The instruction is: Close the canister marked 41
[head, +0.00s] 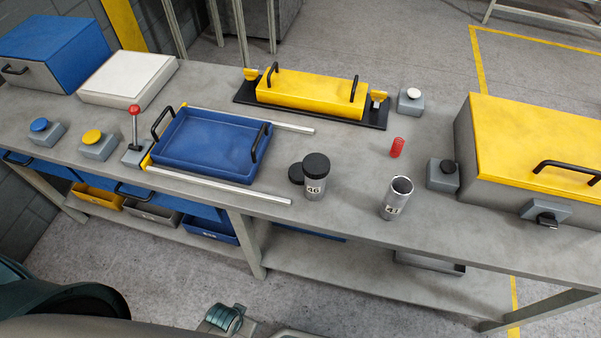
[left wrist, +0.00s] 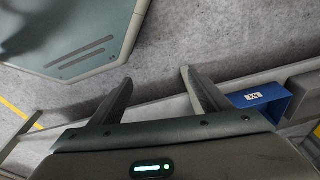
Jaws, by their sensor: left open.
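The canister marked 41 (head: 394,203) stands upright on the grey workbench, right of centre in the head view. It is grey, and its top is open with a dark inside. A loose black lid (head: 296,174) lies on the bench, partly hidden behind a second canister marked 46 (head: 314,187). Canister 46 stands upright with a black lid on it. My left gripper (left wrist: 156,75) is open and empty in the left wrist view, over grey floor, away from the canisters. My right gripper is in neither view.
A small red cylinder (head: 397,147) stands behind canister 41. A blue tray (head: 205,171) sits left of the canisters, between pale rails. A yellow-lidded box (head: 530,143) and grey switch boxes are at right. Bench room is clear around canister 41. A blue bin (left wrist: 272,98) shows in the wrist view.

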